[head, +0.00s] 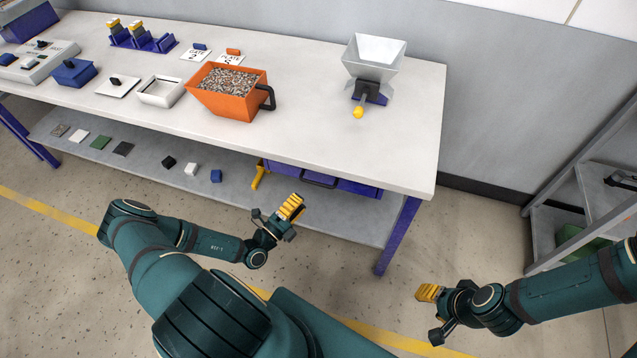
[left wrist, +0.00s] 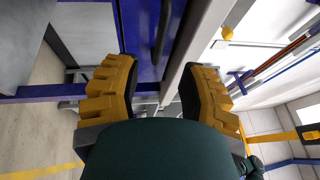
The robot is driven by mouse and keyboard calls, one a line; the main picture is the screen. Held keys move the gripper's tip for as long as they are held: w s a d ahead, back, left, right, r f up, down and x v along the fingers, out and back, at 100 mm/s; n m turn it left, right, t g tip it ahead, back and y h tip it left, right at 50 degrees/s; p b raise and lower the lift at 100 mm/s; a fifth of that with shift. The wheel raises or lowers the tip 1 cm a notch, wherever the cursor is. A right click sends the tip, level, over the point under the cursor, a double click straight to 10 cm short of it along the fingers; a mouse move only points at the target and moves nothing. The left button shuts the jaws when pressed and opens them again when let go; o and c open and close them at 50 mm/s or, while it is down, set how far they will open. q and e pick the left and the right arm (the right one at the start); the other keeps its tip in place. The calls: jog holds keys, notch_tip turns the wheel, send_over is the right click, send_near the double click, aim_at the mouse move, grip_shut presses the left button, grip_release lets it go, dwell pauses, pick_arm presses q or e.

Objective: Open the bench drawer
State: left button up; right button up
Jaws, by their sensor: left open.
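The bench drawer (head: 358,187) is blue and sits under the right part of the bench top; it looks shut. Its dark bar handle (head: 320,181) is partly hidden by the bench edge. In the left wrist view the blue drawer front (left wrist: 146,45) fills the upper middle, with the handle (left wrist: 162,30) ahead, between the lines of the fingers. My left gripper (head: 277,212) has yellow finger pads, is open and empty, and is in front of and below the handle, apart from it. My right gripper (head: 433,314) is open and empty, off to the right of the bench.
On the bench top (head: 310,135) stand an orange bin (head: 228,104) of granules and a metal hopper (head: 374,62) with a yellow knob. The lower shelf (head: 140,162) holds several small blocks. A blue bench leg (head: 399,236) and a grey rack (head: 560,220) are at right.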

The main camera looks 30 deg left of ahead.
aim_at(317, 183)
pick_arm(q)
jog(key=x, duration=0.8)
jog(key=shift+w+d, duration=0.15)
jog(key=shift+w, duration=0.2)
grip_shut()
